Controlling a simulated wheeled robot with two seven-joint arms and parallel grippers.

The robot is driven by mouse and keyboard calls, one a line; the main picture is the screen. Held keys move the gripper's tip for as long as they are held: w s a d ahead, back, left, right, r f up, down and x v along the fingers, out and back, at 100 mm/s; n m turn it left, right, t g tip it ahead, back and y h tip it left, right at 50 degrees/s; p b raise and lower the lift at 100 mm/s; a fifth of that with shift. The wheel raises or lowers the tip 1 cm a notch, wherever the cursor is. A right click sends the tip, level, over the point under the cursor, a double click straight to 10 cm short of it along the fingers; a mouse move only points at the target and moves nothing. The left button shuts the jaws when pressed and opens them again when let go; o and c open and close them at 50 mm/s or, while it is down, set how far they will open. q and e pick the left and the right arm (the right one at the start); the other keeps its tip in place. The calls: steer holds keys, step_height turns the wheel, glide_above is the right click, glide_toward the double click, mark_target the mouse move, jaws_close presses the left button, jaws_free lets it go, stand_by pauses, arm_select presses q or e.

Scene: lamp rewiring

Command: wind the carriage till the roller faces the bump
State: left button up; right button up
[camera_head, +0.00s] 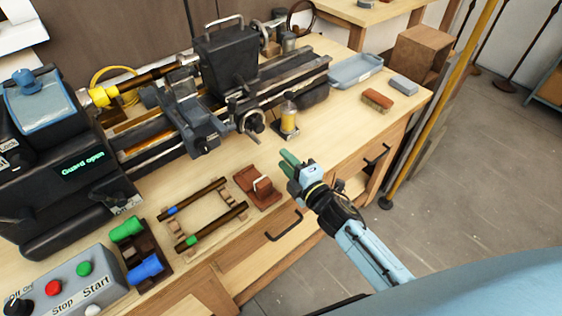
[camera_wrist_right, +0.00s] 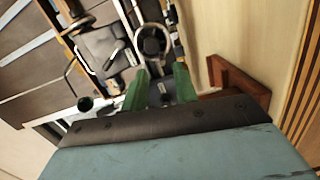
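The lathe's carriage (camera_head: 195,122) sits on the bed rails, with a tall dark block (camera_head: 225,58) with a top handle behind it. A round handwheel (camera_head: 252,123) is on the carriage's front; a wheel (camera_wrist_right: 152,42) also shows beyond the fingers in the right wrist view. I cannot make out the roller or the bump. My right gripper (camera_head: 289,160) has green fingers, apart and empty, in front of the handwheel and not touching it. My left gripper is not in view.
A yellow oil cup (camera_head: 289,117) stands right of the handwheel. A red-brown wooden holder (camera_head: 258,187) and a rack with two rods (camera_head: 205,215) lie on the bench in front. A blue tray (camera_head: 355,69) and two blocks are at right. The screen reads "Guard open".

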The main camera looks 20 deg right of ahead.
steer(key=w+a+n+y+b, duration=0.2)
steer(key=w+a, duration=0.2)
steer(key=w, duration=0.4)
steer(key=shift+a+b, duration=0.2)
steer(key=shift+b, duration=0.2)
steer(key=shift+w, duration=0.1)
